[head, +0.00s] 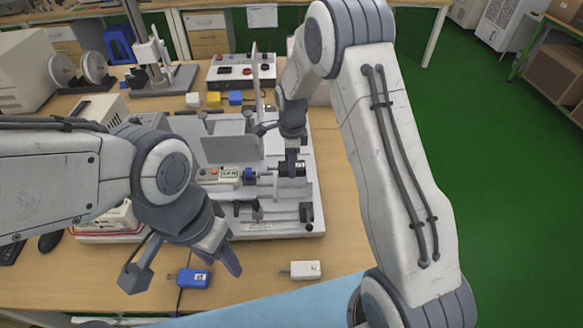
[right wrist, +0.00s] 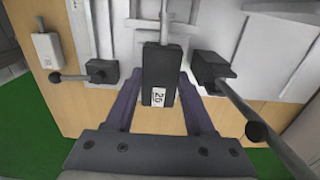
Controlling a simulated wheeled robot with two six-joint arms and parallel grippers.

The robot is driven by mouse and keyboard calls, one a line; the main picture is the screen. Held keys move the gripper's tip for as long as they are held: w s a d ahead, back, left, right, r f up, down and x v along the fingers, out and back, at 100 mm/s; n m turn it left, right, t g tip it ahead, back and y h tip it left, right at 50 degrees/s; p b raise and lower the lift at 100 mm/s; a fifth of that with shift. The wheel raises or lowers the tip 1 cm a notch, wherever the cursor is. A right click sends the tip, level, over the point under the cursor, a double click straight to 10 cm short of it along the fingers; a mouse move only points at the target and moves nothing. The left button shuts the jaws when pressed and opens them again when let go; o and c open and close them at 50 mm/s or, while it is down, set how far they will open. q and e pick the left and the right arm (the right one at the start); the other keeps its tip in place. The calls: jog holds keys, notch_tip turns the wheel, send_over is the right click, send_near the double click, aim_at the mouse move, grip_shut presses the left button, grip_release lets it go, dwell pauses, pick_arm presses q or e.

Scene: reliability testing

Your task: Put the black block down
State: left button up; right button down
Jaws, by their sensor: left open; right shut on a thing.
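The black block (head: 291,170) is in my right gripper (head: 292,158), over the right part of the white test fixture (head: 275,226). In the right wrist view the black block (right wrist: 158,68) has a white label with a number, and the two purple fingers (right wrist: 159,82) stand on either side of it. Its far end lines up with a thin metal rod of the fixture; I cannot tell whether they touch. My left gripper (head: 183,266) is open and empty, above the table's front left part.
A blue block (head: 193,278) lies under my left gripper, and a white block (head: 305,270) lies in front of the fixture. Black-handled clamps (right wrist: 240,100) flank the held block. A control box (head: 240,70) and several small blocks stand behind. Bare table lies right of the fixture.

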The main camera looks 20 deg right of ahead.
notch_tip(320, 180, down, 3)
jog(key=shift+r, duration=0.1)
